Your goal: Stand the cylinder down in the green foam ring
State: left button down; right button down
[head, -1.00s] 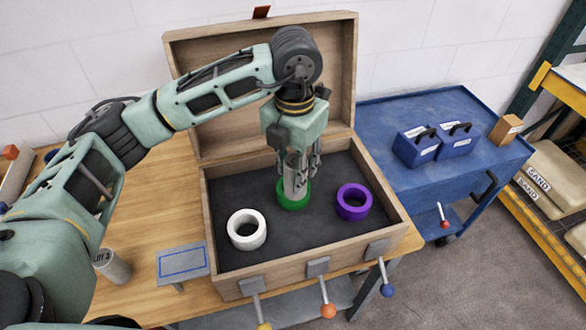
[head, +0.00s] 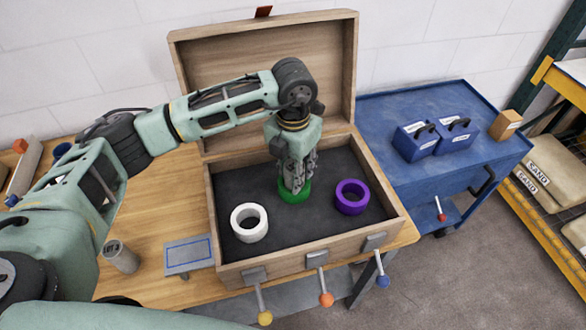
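The green foam ring (head: 294,196) lies on the dark floor of the open wooden box, between the white and purple rings. My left gripper (head: 295,178) points straight down over it, with its fingertips at the ring's opening. The fingers are closed around the grey cylinder (head: 296,179), which looks upright with its lower end inside the ring. The fingers hide most of the cylinder, so I cannot tell whether it touches the bottom. My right gripper is not in view.
A white ring (head: 249,223) and a purple ring (head: 352,197) lie left and right of the green one. The open box (head: 232,277) has raised walls and a lid behind. A labelled grey cylinder (head: 121,257) and a grey plate (head: 189,256) are left of the box.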

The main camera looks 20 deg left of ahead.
pick_arm(q)
jog(key=c, duration=1.2)
grip_release()
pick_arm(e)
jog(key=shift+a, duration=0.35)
pick_arm(q)
jog(key=shift+r, duration=0.3)
notch_tip(320, 180, up, 11)
jog(key=b, duration=0.3)
jog(key=shift+f, duration=0.15)
jog(key=shift+r, duration=0.5)
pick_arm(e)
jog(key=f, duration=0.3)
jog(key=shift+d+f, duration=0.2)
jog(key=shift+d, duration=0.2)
